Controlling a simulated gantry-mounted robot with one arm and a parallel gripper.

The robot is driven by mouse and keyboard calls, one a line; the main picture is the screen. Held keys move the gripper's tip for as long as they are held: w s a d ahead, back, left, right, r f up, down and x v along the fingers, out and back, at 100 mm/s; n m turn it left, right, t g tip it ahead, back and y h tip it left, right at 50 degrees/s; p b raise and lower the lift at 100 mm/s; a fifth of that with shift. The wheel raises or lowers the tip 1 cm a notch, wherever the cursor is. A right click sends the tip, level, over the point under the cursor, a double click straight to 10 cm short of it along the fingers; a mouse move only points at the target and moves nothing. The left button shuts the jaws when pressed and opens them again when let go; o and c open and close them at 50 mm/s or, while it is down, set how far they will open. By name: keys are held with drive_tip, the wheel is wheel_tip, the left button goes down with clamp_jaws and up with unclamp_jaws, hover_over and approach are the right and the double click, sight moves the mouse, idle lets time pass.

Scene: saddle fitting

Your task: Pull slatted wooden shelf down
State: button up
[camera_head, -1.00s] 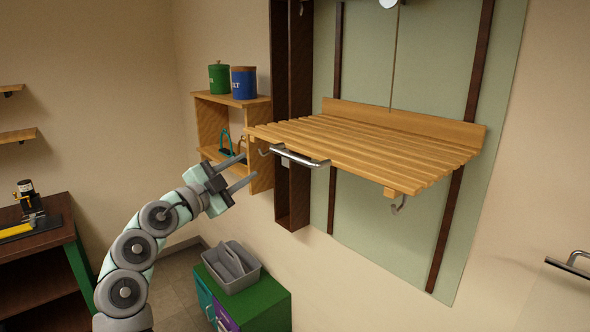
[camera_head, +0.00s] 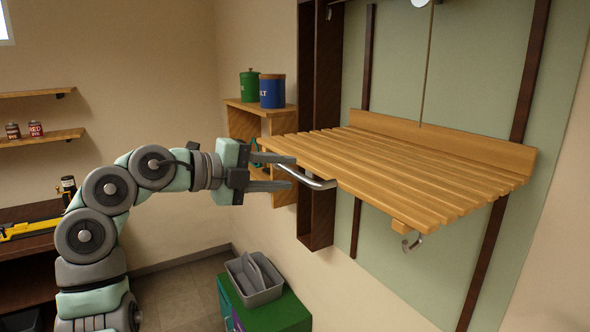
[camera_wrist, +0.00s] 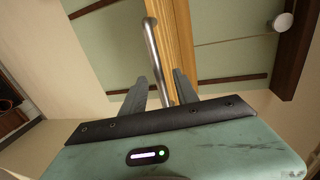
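The slatted wooden shelf (camera_head: 410,172) juts out from the green wall panel, roughly level, with a raised back board. A metal bar handle (camera_head: 308,177) is fixed along its front edge, toward the left end. My gripper (camera_head: 291,172) is at the left end of this handle, with its two fingers spread. In the wrist view the handle (camera_wrist: 157,58) runs up from between the open fingertips (camera_wrist: 168,80), and the shelf's wooden edge (camera_wrist: 183,45) is beside it. The fingers look apart from the bar; contact cannot be told.
A metal hook (camera_head: 413,243) hangs under the shelf's front. A small wall shelf (camera_head: 243,121) with a green canister (camera_head: 249,84) and a blue canister (camera_head: 272,91) is behind my gripper. A grey caddy (camera_head: 254,279) sits on a green cabinet (camera_head: 277,313) below.

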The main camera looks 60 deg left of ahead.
sight(291, 173)
drive_tip(key=shift+x, duration=1.65)
drive_tip(key=shift+c, duration=0.2)
clamp_jaws()
